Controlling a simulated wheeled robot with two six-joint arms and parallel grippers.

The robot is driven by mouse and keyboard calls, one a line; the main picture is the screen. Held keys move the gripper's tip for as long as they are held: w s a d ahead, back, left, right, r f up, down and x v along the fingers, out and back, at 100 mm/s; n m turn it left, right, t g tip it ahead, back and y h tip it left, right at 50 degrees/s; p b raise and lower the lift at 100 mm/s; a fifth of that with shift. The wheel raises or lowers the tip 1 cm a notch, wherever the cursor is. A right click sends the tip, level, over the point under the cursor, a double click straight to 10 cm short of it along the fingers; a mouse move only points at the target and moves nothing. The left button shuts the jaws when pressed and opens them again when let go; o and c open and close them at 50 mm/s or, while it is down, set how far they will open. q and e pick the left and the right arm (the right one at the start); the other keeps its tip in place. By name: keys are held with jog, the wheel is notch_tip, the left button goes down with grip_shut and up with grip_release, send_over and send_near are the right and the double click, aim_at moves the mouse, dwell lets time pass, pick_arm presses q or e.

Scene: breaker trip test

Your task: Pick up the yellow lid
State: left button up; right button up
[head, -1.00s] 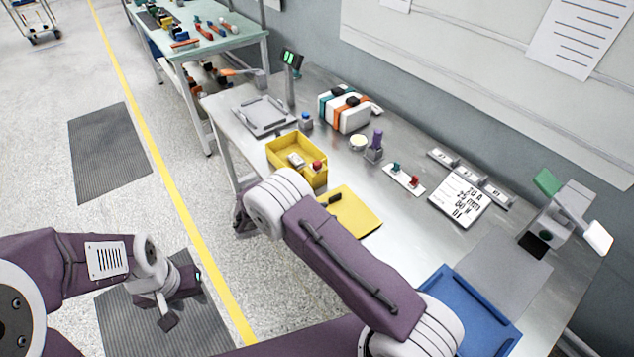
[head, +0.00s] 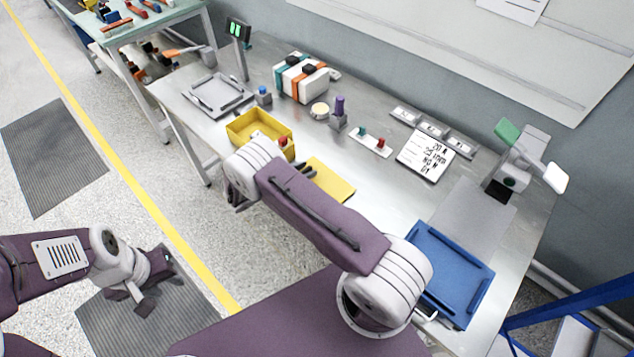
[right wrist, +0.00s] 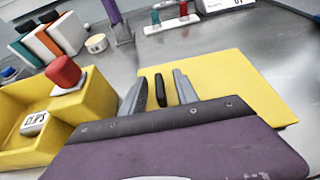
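The yellow lid (head: 335,182) lies flat on the metal bench, right of the yellow bin (head: 262,125); it also shows in the right wrist view (right wrist: 245,85). Its upright black handle (right wrist: 160,90) stands between the two grey fingers of my right gripper (right wrist: 159,92). Those fingers are open, with a gap visible on each side of the handle. In the head view my right arm covers part of the lid. My left gripper (head: 133,297) hangs over the floor mat at the left, open and empty.
The bin holds a white labelled box (right wrist: 35,123) and a red-topped piece (right wrist: 66,76) at its near corner. A blue tray (head: 448,275) lies at the right.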

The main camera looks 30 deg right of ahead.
jog(key=shift+w+d+f, duration=0.2)
jog(key=shift+d+f, duration=0.1)
jog(key=shift+d, duration=0.1)
grip_shut()
jog(key=shift+a+r, duration=0.1)
